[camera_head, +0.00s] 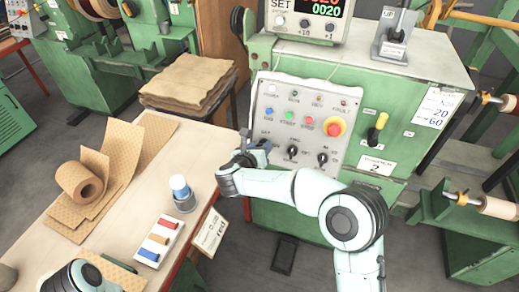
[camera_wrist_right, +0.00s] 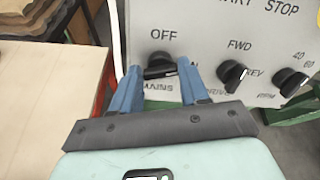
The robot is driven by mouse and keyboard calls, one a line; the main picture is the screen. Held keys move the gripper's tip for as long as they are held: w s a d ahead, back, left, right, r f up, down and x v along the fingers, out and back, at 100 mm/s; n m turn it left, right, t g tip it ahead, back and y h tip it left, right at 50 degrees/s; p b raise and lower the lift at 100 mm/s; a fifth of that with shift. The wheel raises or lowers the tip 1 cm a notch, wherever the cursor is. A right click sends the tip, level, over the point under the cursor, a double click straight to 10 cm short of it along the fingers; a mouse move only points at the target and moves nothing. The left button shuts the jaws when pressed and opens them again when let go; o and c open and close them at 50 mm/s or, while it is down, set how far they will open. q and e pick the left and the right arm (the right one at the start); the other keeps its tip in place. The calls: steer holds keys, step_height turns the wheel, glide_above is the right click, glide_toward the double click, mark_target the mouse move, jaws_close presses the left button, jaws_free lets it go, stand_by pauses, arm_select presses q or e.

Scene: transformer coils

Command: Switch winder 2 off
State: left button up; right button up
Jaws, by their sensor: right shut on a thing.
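Winder 2 is the green machine (camera_head: 405,85) with a plate marked 2 (camera_head: 375,166) and a grey control panel (camera_head: 285,88). In the right wrist view, the black mains knob (camera_wrist_right: 158,71) is at the panel's lower left, under the word OFF. Its other label is mostly hidden by a finger, and I cannot tell which setting the knob points to. My right gripper (camera_head: 257,145) is at the panel's lower left corner. In the right wrist view its blue fingers (camera_wrist_right: 162,82) are shut on the mains knob, one on each side. My left gripper is not in view.
The FWD/REV knob (camera_wrist_right: 232,74) and the RPM knob (camera_wrist_right: 290,80) are right of the mains knob. A red stop button (camera_head: 334,127) and a yellow-handled switch (camera_head: 378,128) are farther right. A worktable (camera_head: 150,200) with paper rolls stands at left.

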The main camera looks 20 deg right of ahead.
steer(key=n, duration=0.2)
steer(key=shift+a+n, duration=0.1)
steer(key=shift+n, duration=0.3)
steer(key=n+p, duration=0.1)
steer(key=n, duration=0.2)
steer(key=shift+n, duration=0.3)
steer(key=n+p, duration=0.1)
steer(key=n, duration=0.3)
steer(key=shift+a+n, duration=0.1)
steer(key=shift+n, duration=0.2)
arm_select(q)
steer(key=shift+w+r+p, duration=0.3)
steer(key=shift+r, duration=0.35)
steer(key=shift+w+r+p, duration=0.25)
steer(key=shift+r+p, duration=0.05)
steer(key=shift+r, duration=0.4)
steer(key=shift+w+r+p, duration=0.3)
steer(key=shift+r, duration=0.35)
arm_select(e)
steer(key=shift+f+n, duration=0.2)
steer(key=shift+n, duration=1.4)
steer(key=o, duration=1.1)
steer(key=shift+c, duration=0.2)
